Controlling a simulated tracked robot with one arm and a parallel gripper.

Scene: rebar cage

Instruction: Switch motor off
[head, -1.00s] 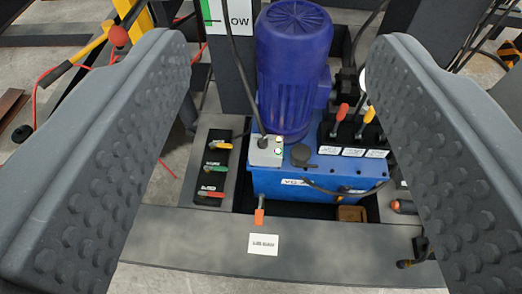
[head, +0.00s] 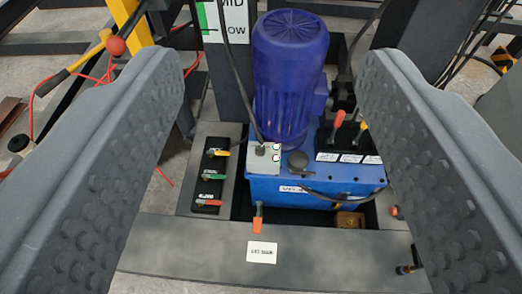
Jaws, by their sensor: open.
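The blue motor (head: 290,70) stands upright on a blue hydraulic unit (head: 300,192) in the middle of the head view. A small grey switch box (head: 264,156) with round white buttons and a black cable sits at the motor's lower left. My gripper (head: 268,85) is open, its two dark studded fingers reaching in from the left and right edges. The motor and switch box lie between the fingers in the picture, and neither finger visibly touches them. The button markings are too small to read.
A black panel with yellow, green and red levers (head: 209,178) is left of the unit. A valve block with red and yellow levers (head: 350,140) is on its right. An orange-tipped lever (head: 258,220) points forward. A dark post with a sign (head: 228,20) stands behind.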

